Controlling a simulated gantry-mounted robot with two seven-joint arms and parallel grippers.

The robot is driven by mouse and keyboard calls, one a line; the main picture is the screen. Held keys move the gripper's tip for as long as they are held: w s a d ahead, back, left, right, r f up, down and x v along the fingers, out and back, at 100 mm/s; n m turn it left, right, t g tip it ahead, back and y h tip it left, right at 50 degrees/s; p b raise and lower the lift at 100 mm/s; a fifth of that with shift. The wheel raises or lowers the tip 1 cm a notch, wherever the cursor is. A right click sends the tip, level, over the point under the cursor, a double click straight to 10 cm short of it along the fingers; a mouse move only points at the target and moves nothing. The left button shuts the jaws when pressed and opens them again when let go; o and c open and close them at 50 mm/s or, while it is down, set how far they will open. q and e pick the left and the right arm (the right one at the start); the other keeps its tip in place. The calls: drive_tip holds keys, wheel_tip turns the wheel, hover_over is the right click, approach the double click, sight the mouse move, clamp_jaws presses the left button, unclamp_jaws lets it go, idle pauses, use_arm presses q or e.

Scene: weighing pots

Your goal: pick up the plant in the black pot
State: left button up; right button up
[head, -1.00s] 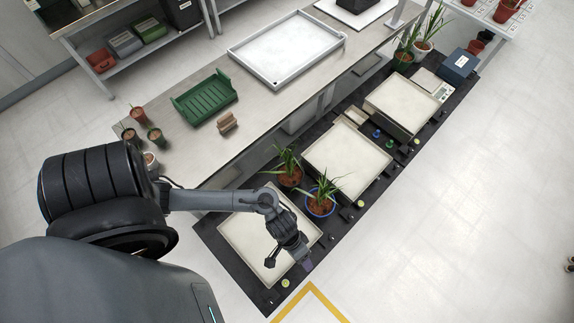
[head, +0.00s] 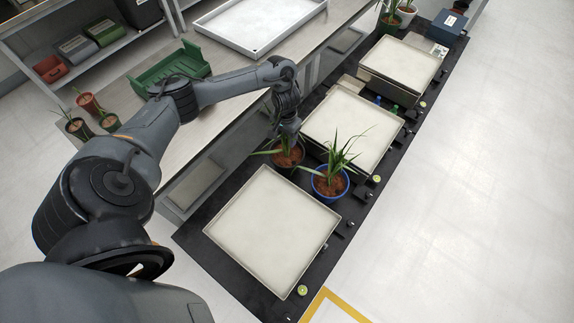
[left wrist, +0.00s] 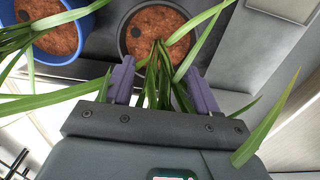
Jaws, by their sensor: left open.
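The plant in the black pot (head: 288,157) stands upright on the dark bench top, between two scale plates. In the left wrist view, the black pot's soil (left wrist: 152,27) shows at the top middle. My left gripper (head: 290,134) is right above this plant, pointing down. In the left wrist view, my left gripper's purple fingers (left wrist: 163,88) are apart, with several green leaves between them; whether they touch the leaves I cannot tell. A plant in a blue pot (head: 329,183) stands close beside it, and its soil (left wrist: 58,36) also shows in the left wrist view. My right gripper is not in view.
An empty scale plate (head: 270,228) lies nearer me, and another scale plate (head: 352,128) lies beyond the pots. A green crate (head: 160,68), small pots (head: 88,104) and a white tray (head: 255,22) sit on the grey table at left.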

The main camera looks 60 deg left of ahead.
sight(287, 151)
use_arm(q)
drive_tip(key=shift+w+f, duration=0.2)
drive_tip(key=shift+f, duration=0.2)
wheel_tip(287, 151, down, 5)
drive_tip(key=b, duration=0.3)
drive_tip(key=shift+r+b, duration=0.15)
drive_tip(key=shift+b, duration=0.25)
drive_tip(key=shift+w+f+b, duration=0.15)
drive_tip(key=shift+f+b, duration=1.45)
drive_tip(key=shift+f, duration=1)
drive_tip(key=shift+a, duration=0.1)
clamp_jaws()
drive_tip(key=shift+r, duration=0.1)
